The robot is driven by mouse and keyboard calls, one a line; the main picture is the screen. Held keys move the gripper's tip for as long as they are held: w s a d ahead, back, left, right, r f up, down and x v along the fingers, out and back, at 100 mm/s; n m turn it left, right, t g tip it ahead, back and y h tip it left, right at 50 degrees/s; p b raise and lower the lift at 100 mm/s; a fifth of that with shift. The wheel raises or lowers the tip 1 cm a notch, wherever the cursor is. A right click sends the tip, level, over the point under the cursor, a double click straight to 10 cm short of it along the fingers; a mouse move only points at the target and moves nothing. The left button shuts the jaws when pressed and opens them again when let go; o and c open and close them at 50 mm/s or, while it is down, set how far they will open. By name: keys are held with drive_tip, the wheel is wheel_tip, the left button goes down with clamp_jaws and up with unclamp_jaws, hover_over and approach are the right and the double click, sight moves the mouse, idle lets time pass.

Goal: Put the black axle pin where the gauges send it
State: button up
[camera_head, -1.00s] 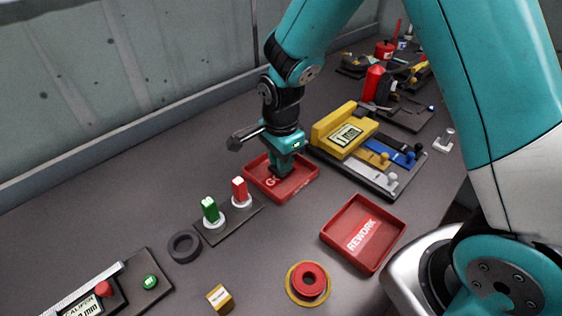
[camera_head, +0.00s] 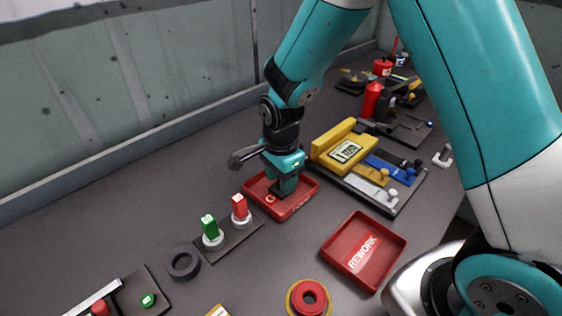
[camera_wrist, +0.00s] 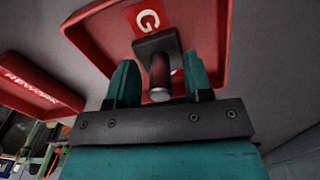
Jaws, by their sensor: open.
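A dark pin-like piece (camera_wrist: 160,72) with a square black plate and a pale round end shows in the wrist view, over the red tray marked G (camera_wrist: 105,27). I take it for the black axle pin. My gripper (camera_wrist: 160,82) is open, with one finger on each side of the piece; contact is not clear. In the head view my gripper (camera_head: 287,190) is down in the red GO tray (camera_head: 303,204) and hides the piece. The gauge block (camera_head: 347,152) with a yellow body and a small display stands behind; its reading is too small to tell. The caliper gauge (camera_head: 100,300) is partly cut off.
The red REWORK tray (camera_head: 345,262) is empty, right of the GO tray. A black ring (camera_head: 183,263) and a red ring (camera_head: 309,297) lie in front. Bare bench lies between.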

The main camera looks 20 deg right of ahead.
wheel_tip(320, 180, up, 11)
drive_tip(key=shift+f, duration=0.1)
drive_tip(key=s+a+r+n+y, duration=0.2)
drive_tip(key=s+r+n, duration=0.2)
drive_tip(key=s+n, duration=0.6)
drive_tip(key=s+a+r+n+y, duration=0.2)
drive_tip(key=s+r+n, duration=0.2)
drive_tip(key=s+n, duration=0.7)
drive_tip(key=shift+a+r+n, duration=0.15)
drive_tip(key=shift+r+n, duration=0.1)
drive_tip(key=shift+n, duration=0.45)
